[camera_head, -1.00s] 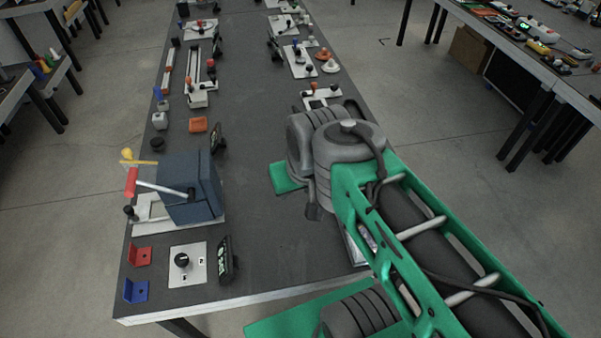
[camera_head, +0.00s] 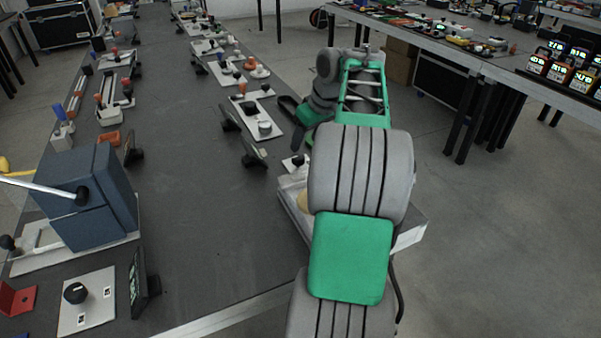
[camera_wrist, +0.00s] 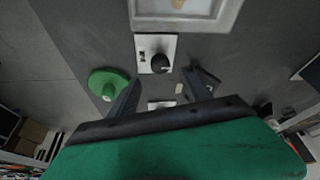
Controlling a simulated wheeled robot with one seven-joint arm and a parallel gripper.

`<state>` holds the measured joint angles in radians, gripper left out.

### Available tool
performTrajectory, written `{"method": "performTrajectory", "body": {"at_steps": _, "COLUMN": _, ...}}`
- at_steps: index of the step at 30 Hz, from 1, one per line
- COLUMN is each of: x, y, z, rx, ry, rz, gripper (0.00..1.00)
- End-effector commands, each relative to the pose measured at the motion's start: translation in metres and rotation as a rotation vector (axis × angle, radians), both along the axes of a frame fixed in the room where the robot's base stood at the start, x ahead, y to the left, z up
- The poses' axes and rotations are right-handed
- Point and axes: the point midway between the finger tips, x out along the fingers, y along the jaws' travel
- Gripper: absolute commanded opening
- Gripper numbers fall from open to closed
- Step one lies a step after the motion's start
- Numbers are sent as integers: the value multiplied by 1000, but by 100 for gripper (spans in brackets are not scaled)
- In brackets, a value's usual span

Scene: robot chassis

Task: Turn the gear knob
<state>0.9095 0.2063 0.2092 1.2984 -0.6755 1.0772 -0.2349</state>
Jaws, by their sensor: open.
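A black round knob (camera_wrist: 160,62) on a white plate (camera_wrist: 142,42) with small dark labels lies ahead of my gripper in the wrist view. My gripper (camera_wrist: 161,80) is open, its two dark fingers apart and nothing visible between them. The knob lies just beyond the fingertips, apart from them as far as I can tell. In the head view, a small plate with a black knob (camera_head: 298,160) shows by the table's right edge, partly hidden by my arm. A similar knob (camera_head: 75,293) on a labelled white plate (camera_head: 98,277) sits at the lower left.
A pale box (camera_wrist: 225,12) stands just past the knob plate. A green round piece (camera_wrist: 102,80) is left of my gripper. In the head view, dark display stands (camera_head: 252,152) and a blue box (camera_head: 80,195) with a lever stand on the table. The table's middle is clear.

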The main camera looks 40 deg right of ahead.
Motion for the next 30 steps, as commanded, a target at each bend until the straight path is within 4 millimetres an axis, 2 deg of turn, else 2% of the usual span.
{"method": "performTrajectory", "body": {"at_steps": 9, "x": 21, "y": 0, "z": -51, "rx": 2, "ry": 1, "rz": -1, "gripper": 57}}
{"method": "performTrajectory", "body": {"at_steps": 12, "x": 26, "y": -1, "z": -62, "rx": 1, "ry": -1, "rz": -3, "gripper": 57}}
{"method": "performTrajectory", "body": {"at_steps": 22, "x": 29, "y": -1, "z": -66, "rx": 0, "ry": -1, "rz": -2, "gripper": 56}}
{"method": "performTrajectory", "body": {"at_steps": 30, "x": 29, "y": -1, "z": -66, "rx": 0, "ry": -1, "rz": -2, "gripper": 34}}
